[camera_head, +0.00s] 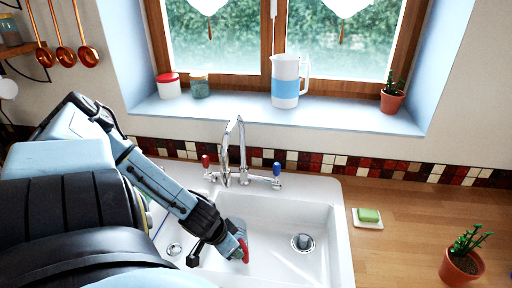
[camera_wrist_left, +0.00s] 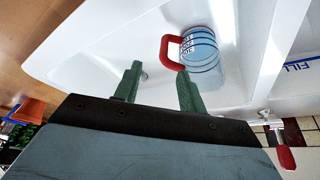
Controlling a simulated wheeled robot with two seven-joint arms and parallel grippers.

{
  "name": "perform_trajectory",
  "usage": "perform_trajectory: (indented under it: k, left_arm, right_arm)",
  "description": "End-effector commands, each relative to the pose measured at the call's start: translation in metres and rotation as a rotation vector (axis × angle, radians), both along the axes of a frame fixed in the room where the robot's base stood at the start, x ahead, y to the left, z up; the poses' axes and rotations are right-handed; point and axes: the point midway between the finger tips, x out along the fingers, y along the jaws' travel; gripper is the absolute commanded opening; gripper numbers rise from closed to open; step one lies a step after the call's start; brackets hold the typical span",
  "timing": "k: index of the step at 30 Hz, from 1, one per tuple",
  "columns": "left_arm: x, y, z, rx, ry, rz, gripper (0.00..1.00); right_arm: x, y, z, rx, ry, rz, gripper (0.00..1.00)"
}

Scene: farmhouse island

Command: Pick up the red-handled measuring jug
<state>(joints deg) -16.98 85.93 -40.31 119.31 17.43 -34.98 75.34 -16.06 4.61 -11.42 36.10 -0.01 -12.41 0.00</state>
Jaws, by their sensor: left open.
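The measuring jug (camera_wrist_left: 203,52) is clear with blue bands and dark print, and has a red handle (camera_wrist_left: 170,50). It is in the white sink. In the head view the red handle (camera_head: 244,250) shows at the end of my left arm, and the gripper and wrist hide part of the jug. My left gripper (camera_wrist_left: 160,70) is open, with green fingers. Its tips are close to the handle, which lies just beyond them, nearer the right finger in the wrist view. I cannot tell whether they touch. My right gripper is not in view.
The sink (camera_head: 336,250) has a tap (camera_head: 240,165) with red and blue handles behind the basins. On the worktop at right are a green soap on a dish (camera_head: 368,216) and a potted plant (camera_head: 462,264). A striped jug (camera_head: 285,85) and jars stand on the windowsill.

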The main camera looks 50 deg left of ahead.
Motion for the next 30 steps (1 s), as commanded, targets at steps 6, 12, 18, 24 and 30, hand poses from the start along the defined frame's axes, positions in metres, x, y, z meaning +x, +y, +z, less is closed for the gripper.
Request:
perform_trajectory:
  k: [6,12,18,24,30]
  left_arm:
    - [0.008,0.005,-0.022,-0.004,0.002,0.017,0.41]
    - [0.023,0.006,-0.057,-0.002,0.0,0.014,0.41]
    - [0.03,0.007,-0.074,0.001,0.002,0.011,0.41]
    - [0.038,0.009,-0.089,0.0,0.001,0.012,0.41]
    - [0.048,0.011,-0.115,0.001,0.002,0.011,0.41]
  right_arm:
    - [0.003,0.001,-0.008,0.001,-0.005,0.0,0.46]
    - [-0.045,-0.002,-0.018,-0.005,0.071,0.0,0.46]
    - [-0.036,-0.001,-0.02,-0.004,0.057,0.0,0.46]
    - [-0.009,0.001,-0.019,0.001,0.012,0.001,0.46]
    - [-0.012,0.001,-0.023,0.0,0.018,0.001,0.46]
